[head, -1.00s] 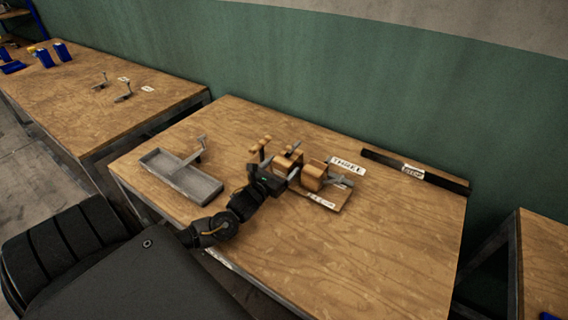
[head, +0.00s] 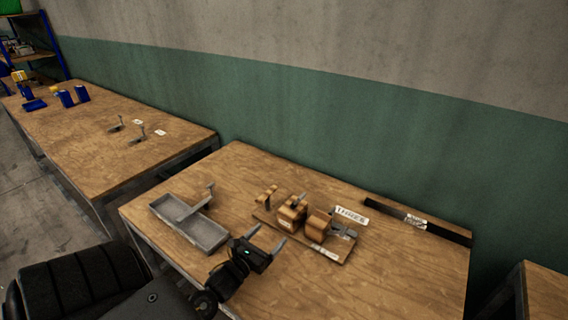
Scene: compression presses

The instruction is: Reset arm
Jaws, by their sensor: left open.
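My left gripper (head: 266,240) is open and empty. It is over the front part of the middle table, with its fingers pointing toward the press. The wooden press (head: 293,209) stands on a board in the middle of the table, with a brown block (head: 319,226) and a grey metal part (head: 342,231) at its right end. A gap shows between the fingertips and the press. My right gripper is not in view.
A grey metal tray (head: 208,237) with a grey handled part (head: 196,205) across it lies left of the press. A label reading THREE (head: 351,215) and a dark bar (head: 447,231) lie behind. The left table (head: 85,138) holds blue items and small metal parts. The table's right front is clear.

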